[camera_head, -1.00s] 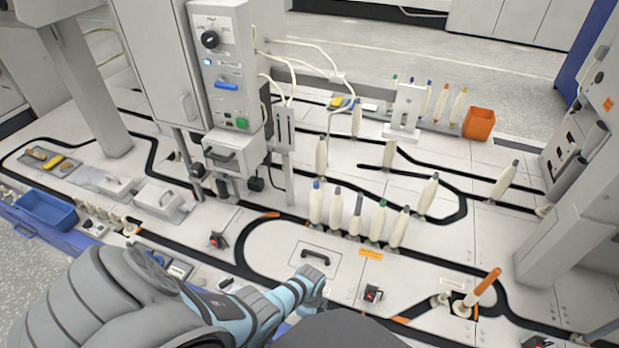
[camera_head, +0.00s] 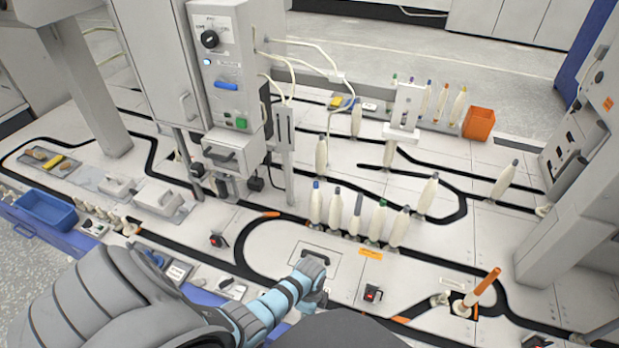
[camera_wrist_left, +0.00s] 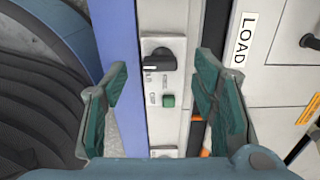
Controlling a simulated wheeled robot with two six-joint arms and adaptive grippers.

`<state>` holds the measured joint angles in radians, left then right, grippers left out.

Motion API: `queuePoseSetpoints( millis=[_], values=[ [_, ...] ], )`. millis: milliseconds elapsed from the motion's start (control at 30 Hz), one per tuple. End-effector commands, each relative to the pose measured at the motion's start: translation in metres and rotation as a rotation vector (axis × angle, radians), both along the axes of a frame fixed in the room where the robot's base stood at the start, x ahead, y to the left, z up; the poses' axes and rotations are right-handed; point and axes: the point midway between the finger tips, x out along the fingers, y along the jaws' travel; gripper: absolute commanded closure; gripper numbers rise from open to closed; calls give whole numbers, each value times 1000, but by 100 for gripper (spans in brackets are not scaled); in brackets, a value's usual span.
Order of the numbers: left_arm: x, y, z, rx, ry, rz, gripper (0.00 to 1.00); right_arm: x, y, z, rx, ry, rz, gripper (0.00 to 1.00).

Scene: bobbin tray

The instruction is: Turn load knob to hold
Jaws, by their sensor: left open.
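In the left wrist view the load knob (camera_wrist_left: 165,59) is a black knob with a pale pointer mark, on a light grey panel strip (camera_wrist_left: 180,22). Small printed labels beside and below it are too small to read surely. A green button (camera_wrist_left: 168,100) sits below the knob. My left gripper (camera_wrist_left: 160,95) is open, with its green-padded fingers on either side of the strip. The knob shows between the fingers and is not gripped. In the head view my left arm reaches to the front middle of the table; its fingers and this knob are hidden. My right gripper is not in view.
A LOAD label (camera_wrist_left: 243,40) is to the right of the knob. In the head view a black handle (camera_head: 315,257) lies close to my left wrist. Several bobbins (camera_head: 357,215) stand behind it. A control box (camera_head: 222,70) with another black knob stands at back left.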

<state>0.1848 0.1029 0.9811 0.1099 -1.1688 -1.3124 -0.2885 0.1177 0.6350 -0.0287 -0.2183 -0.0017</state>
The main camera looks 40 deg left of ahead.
Motion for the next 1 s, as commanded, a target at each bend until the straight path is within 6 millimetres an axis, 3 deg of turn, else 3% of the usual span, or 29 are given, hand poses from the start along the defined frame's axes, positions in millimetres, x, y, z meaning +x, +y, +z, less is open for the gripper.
queuePoseSetpoints(
  millis=[200,367,1000],
  values=[
    [1,1,56,1,-4,0,47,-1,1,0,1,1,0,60],
    [0,1,83,0,-1,-1,47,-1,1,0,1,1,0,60],
    [-4,0,89,4,-8,32,47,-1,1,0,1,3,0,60]
  ],
)
